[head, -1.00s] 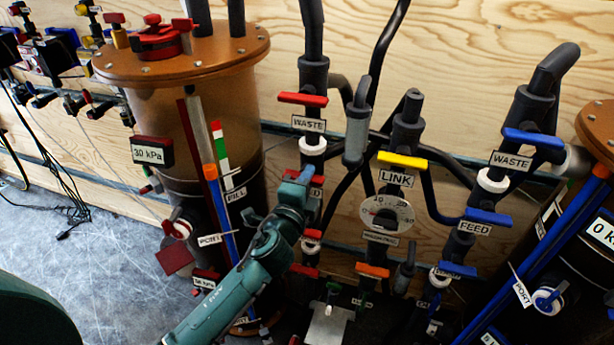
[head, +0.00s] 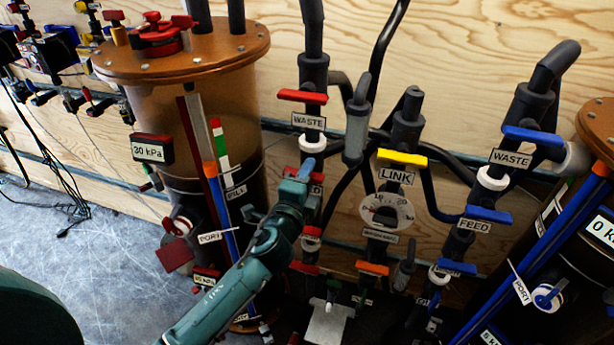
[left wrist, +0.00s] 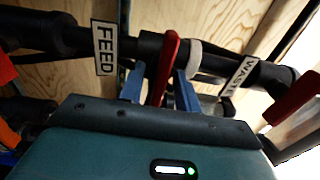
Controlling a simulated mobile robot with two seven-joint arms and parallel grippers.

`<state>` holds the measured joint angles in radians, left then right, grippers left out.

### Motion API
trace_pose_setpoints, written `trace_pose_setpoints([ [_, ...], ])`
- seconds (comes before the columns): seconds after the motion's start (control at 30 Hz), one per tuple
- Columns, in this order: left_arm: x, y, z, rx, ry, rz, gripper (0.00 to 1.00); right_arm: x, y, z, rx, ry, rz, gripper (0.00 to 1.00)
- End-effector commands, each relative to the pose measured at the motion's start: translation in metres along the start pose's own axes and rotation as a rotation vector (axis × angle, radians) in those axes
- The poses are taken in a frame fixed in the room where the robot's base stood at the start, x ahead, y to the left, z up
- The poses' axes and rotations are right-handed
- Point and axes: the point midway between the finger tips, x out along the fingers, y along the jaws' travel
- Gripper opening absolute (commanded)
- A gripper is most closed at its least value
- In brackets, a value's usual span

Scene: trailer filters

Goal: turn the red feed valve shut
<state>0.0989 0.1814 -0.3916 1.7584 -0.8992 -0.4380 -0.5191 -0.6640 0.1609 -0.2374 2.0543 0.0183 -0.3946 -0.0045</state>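The red feed valve handle (left wrist: 167,62) stands crosswise to its dark pipe in the left wrist view, right of the FEED label (left wrist: 104,47). My left gripper (left wrist: 160,88) has one blue finger on each side of this handle. The fingers are apart, and a gap shows between the left finger and the handle. In the head view my left gripper (head: 303,172) is at the red feed valve (head: 318,179) below the left WASTE label, hiding most of it and its label. My right gripper is not in view.
A red waste valve handle (head: 302,97) is just above on the same pipe. A yellow LINK handle (head: 402,158) and blue valve handles (head: 488,215) are to the right. The brown-lidded tank (head: 180,52) stands close on the left. A gauge (head: 387,212) hangs below LINK.

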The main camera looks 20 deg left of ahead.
Motion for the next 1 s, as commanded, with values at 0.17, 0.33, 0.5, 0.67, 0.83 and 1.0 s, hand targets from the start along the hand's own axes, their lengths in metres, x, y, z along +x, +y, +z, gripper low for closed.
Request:
trace_pose_setpoints([
  [0.17,-0.009,0.002,0.0,-0.001,0.0,0.002,0.33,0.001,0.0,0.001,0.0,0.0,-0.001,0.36],
  [0.33,-0.041,0.003,0.0,-0.001,0.001,0.003,0.33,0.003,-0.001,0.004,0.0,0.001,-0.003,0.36],
  [0.5,-0.08,0.003,0.0,-0.002,0.001,0.003,0.33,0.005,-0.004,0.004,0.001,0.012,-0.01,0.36],
  [0.67,-0.11,0.003,0.0,-0.001,0.0,0.003,0.33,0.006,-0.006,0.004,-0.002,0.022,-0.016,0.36],
  [0.83,-0.127,0.002,0.0,0.001,0.0,0.001,0.33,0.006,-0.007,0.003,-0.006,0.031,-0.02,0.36],
  [1.0,-0.132,0.0,0.0,0.001,0.0,0.0,0.33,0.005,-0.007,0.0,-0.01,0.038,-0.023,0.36],
])
